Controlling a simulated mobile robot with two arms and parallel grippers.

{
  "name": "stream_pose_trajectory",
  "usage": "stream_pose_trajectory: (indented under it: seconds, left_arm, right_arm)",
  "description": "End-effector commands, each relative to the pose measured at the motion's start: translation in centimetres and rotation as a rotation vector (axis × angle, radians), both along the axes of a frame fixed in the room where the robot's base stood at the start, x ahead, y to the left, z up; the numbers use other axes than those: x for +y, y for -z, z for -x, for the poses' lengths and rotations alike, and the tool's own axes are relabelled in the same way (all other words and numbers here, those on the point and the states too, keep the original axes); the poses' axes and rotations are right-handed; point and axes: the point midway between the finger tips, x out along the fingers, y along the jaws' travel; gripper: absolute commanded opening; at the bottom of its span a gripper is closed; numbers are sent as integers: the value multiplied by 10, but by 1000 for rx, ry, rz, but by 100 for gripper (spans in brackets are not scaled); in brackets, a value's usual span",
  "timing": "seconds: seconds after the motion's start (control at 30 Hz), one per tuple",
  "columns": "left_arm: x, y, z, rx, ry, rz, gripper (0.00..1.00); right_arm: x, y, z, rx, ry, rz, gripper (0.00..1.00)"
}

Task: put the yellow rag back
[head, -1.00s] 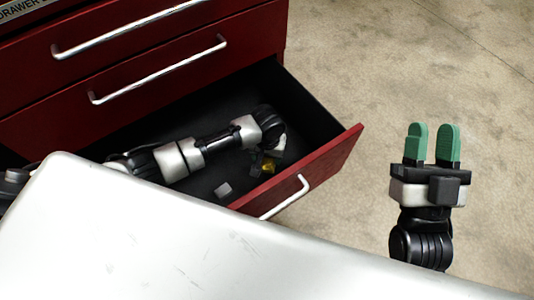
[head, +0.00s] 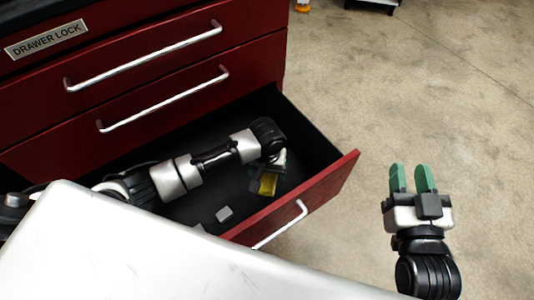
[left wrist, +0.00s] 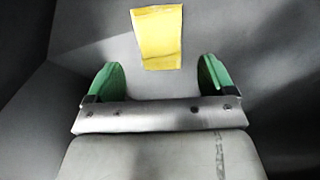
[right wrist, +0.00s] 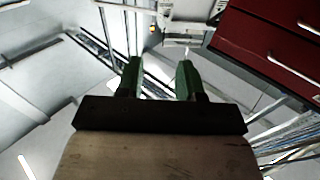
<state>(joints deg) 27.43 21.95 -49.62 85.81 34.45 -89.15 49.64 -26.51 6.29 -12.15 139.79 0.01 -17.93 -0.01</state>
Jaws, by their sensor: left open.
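The yellow rag (left wrist: 158,37) lies flat on the grey drawer floor in the left wrist view, just beyond my left gripper's fingertips. In the head view the rag (head: 268,184) shows inside the open red drawer (head: 310,192), partly hidden by my gripper. My left gripper (left wrist: 158,75) is open, its green fingers apart with nothing between them. In the head view it (head: 270,172) reaches down into the drawer. My right gripper (head: 413,178) is outside the drawer over the floor. Its green fingers (right wrist: 158,78) are apart and empty in the right wrist view.
The drawer front has a metal handle (head: 282,224). Concrete floor (head: 420,90) lies open to the right.

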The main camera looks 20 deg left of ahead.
Motion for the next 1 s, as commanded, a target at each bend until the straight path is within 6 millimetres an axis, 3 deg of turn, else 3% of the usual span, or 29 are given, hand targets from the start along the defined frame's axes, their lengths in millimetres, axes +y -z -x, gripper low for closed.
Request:
stream_pose_trajectory:
  seconds: [0.2,0.5,1.0]
  left_arm:
    - [0,-31,0,-1,0,2,84]
    - [0,-62,0,0,-1,2,84]
    - [0,-71,0,0,-1,0,84]
  right_arm:
    - [-9,32,7,275,18,71,37]
    - [-22,71,31,594,38,146,37]
    - [-27,83,42,702,46,171,37]
